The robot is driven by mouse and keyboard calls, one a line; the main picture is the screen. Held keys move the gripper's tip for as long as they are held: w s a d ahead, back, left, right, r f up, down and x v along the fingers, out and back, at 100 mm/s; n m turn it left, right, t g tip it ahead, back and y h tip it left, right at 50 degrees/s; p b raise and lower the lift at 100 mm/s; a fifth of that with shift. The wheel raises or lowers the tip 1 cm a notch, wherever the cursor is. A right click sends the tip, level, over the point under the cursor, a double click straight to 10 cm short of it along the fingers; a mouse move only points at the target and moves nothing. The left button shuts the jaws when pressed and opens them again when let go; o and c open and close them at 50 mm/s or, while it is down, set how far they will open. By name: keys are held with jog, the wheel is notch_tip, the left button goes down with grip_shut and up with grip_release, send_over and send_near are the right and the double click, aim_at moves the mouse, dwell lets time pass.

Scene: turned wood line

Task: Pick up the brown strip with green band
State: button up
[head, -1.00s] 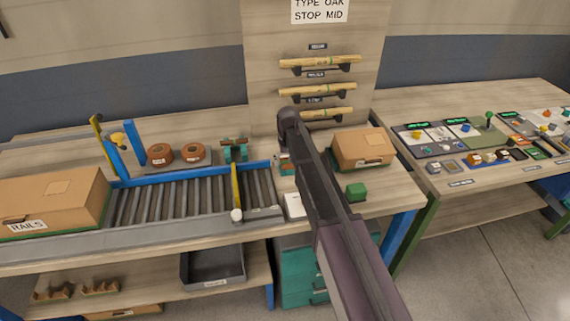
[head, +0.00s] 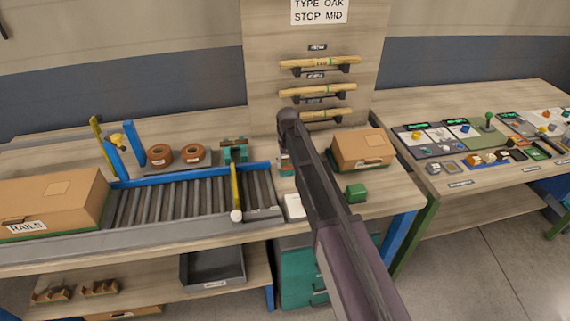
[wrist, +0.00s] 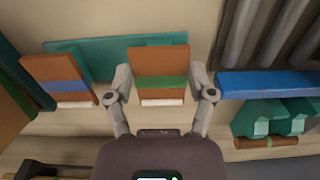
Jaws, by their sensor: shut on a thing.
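The brown strip with the green band (wrist: 160,64) stands in front of a teal holder (wrist: 108,52) in the wrist view, a white edge at its bottom. My gripper (wrist: 160,76) has one finger at each side of this strip and is shut on it. A similar brown strip with a blue band (wrist: 62,72) stands just to the left, apart from my fingers. In the head view my arm largely hides the strips and the holder, and my fingertips cannot be made out there.
A roller conveyor with a blue rail (head: 215,175) lies left of the holder. A cardboard box (head: 362,148) and a green block (head: 357,192) are to the right of my arm. A teal fixture (head: 235,150) stands behind the conveyor. A board with wooden rails (head: 320,62) rises behind.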

aim_at(288, 165)
jog(key=shift+r, duration=0.1)
notch_tip(288, 165, up, 4)
jog(key=p, duration=0.3)
jog(key=shift+f+p, duration=0.25)
jog(key=shift+p, duration=0.1)
jog(key=s+d, duration=0.1)
jog(key=s, duration=0.4)
jog(key=s+d+r+p, duration=0.1)
jog(key=s, duration=0.4)
jog(key=s+d, duration=0.1)
jog(key=s, duration=0.4)
jog(key=shift+s+d+r+p, duration=0.25)
jog(key=shift+s+r+p, duration=0.05)
jog(key=shift+r+p, duration=0.1)
